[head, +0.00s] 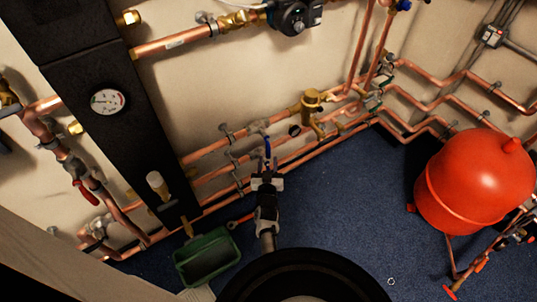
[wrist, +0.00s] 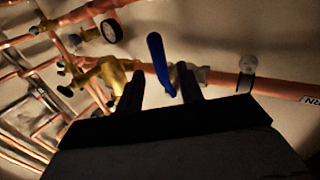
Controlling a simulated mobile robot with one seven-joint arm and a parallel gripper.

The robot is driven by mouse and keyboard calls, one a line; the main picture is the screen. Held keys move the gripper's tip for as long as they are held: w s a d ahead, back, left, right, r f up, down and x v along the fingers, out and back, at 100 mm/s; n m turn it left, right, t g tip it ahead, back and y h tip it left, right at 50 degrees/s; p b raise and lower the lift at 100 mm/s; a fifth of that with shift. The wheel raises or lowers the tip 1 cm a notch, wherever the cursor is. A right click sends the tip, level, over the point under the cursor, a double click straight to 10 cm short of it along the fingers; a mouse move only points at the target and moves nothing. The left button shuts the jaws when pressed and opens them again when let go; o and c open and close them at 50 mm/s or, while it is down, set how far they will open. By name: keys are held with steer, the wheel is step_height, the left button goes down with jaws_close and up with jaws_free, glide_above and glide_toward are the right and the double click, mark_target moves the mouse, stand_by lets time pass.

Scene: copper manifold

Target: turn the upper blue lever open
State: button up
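A blue lever (head: 267,147) stands on a valve in the copper pipes low on the back wall, just beyond my gripper (head: 267,178). In the wrist view the lever (wrist: 157,52) rises between the two dark fingers of my gripper (wrist: 162,82). The fingers are apart, with a gap on each side of the lever. I cannot tell whether either finger touches it. The lever's lower end runs down beside a grey valve body (wrist: 193,73) on a copper pipe. Another small blue part (head: 404,5) shows at the top edge of the head view.
Copper pipes (head: 210,150) run along the wall. A brass fitting (head: 311,101) lies right of the lever. A black panel with a gauge (head: 108,101) stands left. A green bin (head: 207,257) and a red tank (head: 475,185) stand on the blue floor (head: 345,195).

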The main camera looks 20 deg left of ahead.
mark_target(268, 154)
steer(key=b+x, duration=0.1)
steer(key=x, duration=0.3)
steer(key=shift+w+a+f+b, duration=0.1)
steer(key=shift+w+f+b, duration=0.1)
steer(key=shift+b, duration=0.2)
steer(key=shift+w+a+r, duration=0.15)
steer(key=shift+w+r, duration=0.05)
steer(key=shift+w, duration=0.3)
jaws_close()
